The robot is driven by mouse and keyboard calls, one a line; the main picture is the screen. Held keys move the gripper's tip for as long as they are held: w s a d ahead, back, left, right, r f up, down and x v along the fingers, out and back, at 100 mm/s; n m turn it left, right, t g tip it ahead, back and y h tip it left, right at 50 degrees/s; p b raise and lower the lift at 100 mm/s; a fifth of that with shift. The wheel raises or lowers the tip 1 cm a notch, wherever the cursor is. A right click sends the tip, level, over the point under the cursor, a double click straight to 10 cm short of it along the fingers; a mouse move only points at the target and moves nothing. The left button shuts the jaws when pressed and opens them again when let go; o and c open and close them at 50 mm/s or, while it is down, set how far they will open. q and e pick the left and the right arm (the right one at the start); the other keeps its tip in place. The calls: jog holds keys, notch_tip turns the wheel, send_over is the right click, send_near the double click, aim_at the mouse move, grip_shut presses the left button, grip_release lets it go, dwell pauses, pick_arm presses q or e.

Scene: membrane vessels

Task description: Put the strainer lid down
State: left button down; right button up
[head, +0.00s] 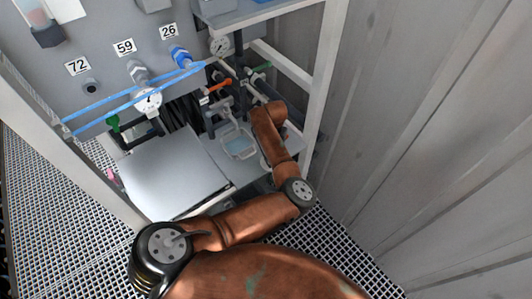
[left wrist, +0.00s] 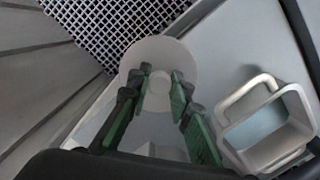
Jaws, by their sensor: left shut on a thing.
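The strainer lid (left wrist: 158,55) is a pale round disc with a small raised centre, in the left wrist view. My left gripper (left wrist: 161,80) has its green-padded fingers on either side of the lid's middle and is shut on it. The fingers hide part of the lid, and I cannot tell whether it touches the surface beyond. My right gripper is in neither view.
A square, open pale vessel (left wrist: 229,146) with a handle stands to the right in the wrist view. In the head view a square basin (head: 239,157) lies left of my arm. A flat grey cover (head: 165,172) is further left. Valves, a gauge (head: 148,101) and blue pipes line the back.

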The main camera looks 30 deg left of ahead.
pick_arm(q)
jog(key=a, duration=0.2)
jog(key=w+a, duration=0.1)
jog(key=a, duration=0.1)
jog(key=shift+w+a+b, duration=0.15)
jog(key=shift+a+b, duration=0.1)
jog(key=shift+b, duration=0.1)
jog(key=shift+w+d+f, duration=0.15)
jog(key=shift+w+f, duration=0.1)
jog(key=shift+f, duration=0.65)
jog(key=shift+s+r, duration=0.15)
jog(key=shift+r, duration=0.05)
jog(key=shift+s, duration=0.1)
jog(key=shift+f, duration=0.2)
jog(key=c, duration=1.8)
grip_release()
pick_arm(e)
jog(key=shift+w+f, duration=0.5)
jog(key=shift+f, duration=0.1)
pick_arm(q)
jog(key=shift+o, duration=0.2)
jog(key=shift+r, duration=0.1)
